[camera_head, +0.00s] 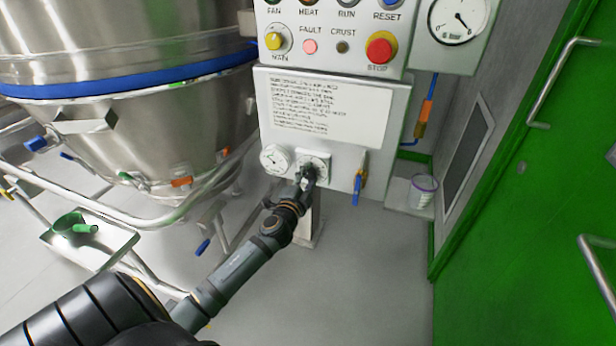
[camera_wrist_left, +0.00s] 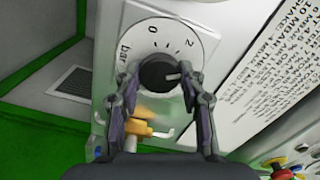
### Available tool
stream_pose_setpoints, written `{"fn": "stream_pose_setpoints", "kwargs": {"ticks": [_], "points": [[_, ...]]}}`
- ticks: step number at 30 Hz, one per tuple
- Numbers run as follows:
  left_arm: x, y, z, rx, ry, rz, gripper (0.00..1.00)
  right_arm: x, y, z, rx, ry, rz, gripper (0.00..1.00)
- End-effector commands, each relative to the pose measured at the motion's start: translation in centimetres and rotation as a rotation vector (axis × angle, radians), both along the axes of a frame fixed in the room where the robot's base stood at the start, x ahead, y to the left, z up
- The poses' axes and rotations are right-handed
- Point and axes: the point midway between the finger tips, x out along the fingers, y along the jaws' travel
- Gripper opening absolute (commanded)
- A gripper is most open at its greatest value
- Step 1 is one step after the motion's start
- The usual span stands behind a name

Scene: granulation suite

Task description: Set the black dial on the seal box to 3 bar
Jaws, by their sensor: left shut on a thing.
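The seal box is the white panel (camera_head: 385,110) with a printed text label. Its black dial (camera_wrist_left: 158,73) sits on a round white scale plate (camera_wrist_left: 168,42), where 0, 2 and "bar" can be read; the other figures are hidden or too small. The dial's white mark points to the right in the left wrist view, past the 2; the value there cannot be read. My left gripper (camera_head: 308,174) reaches the plate, with its fingers (camera_wrist_left: 160,78) on either side of the dial, shut on it. My right gripper is not in view.
A small gauge (camera_head: 276,158) is left of the dial, and a blue-handled valve (camera_head: 360,182) right of it. Above are buttons with a red stop button (camera_head: 381,48). A steel vessel (camera_head: 130,120) stands left, a green door (camera_head: 540,170) right. The floor below is clear.

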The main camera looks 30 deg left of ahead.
Motion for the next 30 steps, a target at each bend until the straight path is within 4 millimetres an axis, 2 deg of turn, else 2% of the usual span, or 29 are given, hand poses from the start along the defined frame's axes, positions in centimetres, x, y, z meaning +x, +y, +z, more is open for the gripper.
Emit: {"fn": "stream_pose_setpoints", "kwargs": {"ticks": [8, 9, 13, 23, 26, 30], "points": [[0.0, 0.0, -0.1, -0.002, 0.001, -0.001, 0.09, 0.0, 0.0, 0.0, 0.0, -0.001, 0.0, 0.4], [0.0, 0.0, -0.1, -0.002, 0.001, -0.001, 0.46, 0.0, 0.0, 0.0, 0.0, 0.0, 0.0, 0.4], [0.0, 0.0, -0.1, -0.002, 0.0, 0.0, 0.63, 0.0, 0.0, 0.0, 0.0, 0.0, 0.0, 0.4], [-0.2, -0.1, -0.1, -0.001, 0.001, 0.0, 0.64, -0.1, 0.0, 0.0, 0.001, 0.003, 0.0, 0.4], [-1.4, -0.3, -0.2, 0.001, 0.004, 0.0, 0.64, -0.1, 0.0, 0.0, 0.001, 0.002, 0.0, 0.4], [-4.6, -1.1, -0.2, 0.001, 0.005, -0.003, 0.64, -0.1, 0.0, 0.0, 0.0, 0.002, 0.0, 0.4]]}}
